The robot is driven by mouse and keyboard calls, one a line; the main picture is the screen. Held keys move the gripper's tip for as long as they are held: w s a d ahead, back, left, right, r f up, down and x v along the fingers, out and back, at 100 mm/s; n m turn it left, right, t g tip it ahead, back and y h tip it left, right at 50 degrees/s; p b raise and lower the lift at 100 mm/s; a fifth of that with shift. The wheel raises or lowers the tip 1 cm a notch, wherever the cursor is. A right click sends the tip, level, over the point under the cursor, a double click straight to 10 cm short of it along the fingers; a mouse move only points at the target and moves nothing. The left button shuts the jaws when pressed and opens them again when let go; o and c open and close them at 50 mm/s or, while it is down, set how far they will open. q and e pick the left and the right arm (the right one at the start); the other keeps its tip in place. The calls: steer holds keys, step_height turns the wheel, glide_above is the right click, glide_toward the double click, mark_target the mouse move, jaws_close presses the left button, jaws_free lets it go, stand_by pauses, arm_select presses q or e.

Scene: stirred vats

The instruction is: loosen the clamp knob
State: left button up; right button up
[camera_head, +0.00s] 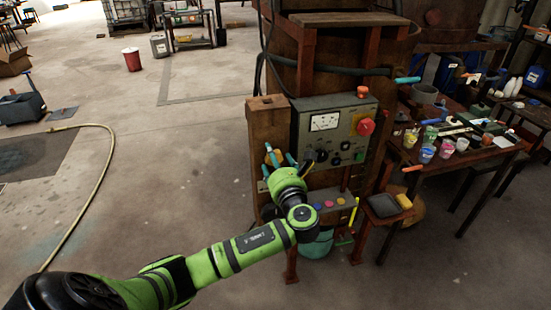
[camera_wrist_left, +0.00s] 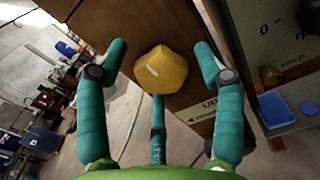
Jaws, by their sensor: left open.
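The clamp knob (camera_wrist_left: 162,69) is a yellow, faceted knob on the brown wooden post in the left wrist view. In the head view a small part of the knob (camera_head: 273,154) shows on the wooden post (camera_head: 268,116), left of the control panel, partly hidden by my fingers. My left gripper (camera_head: 277,160) has three teal fingers, open and pointing at the knob. In the left wrist view the fingers of my left gripper (camera_wrist_left: 160,75) stand left, right and below the knob, with visible gaps at the sides. My right gripper is not in view.
A grey control panel (camera_head: 340,118) with a dial, a red button and black knobs is close on the right. A ledge with coloured buttons (camera_head: 331,201) sits below it. A cluttered table (camera_head: 433,156) stands further right. The floor to the left is mostly clear, with a hose (camera_head: 92,199).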

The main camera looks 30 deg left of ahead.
arm_select(q)
steer(key=c, duration=1.1)
steer(key=shift+c, duration=0.2)
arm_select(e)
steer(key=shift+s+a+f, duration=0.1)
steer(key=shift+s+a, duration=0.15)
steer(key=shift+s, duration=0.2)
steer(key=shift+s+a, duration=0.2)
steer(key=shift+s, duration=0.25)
